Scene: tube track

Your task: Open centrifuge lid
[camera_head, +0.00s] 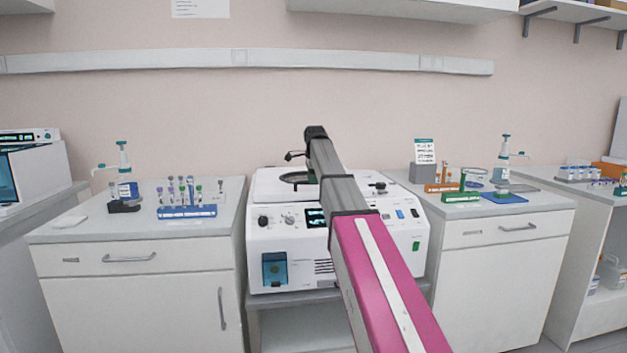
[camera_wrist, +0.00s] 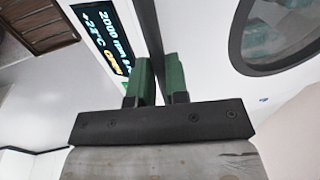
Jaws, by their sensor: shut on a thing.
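The centrifuge (camera_head: 345,240) is a white box with a front panel, standing in the middle of the head view. Its lid (camera_head: 268,185) lies on top and looks flat, with a round dark-rimmed window (camera_head: 298,178). My arm reaches over the machine and hides part of the lid and panel. In the wrist view, my gripper (camera_wrist: 157,75) has its green fingers close on either side of a thin dark strip (camera_wrist: 147,25), which appears to be the lid's handle or front edge. The lid window (camera_wrist: 290,35) is at right and the lit display (camera_wrist: 102,38) at left.
Side counters flank the centrifuge. The left one holds a blue tube rack (camera_head: 187,211) and a dispenser bottle (camera_head: 124,188). The right one holds an orange rack (camera_head: 441,188), a green rack (camera_head: 462,197) and another dispenser. A wall rail (camera_head: 240,58) runs behind, with free space below it.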

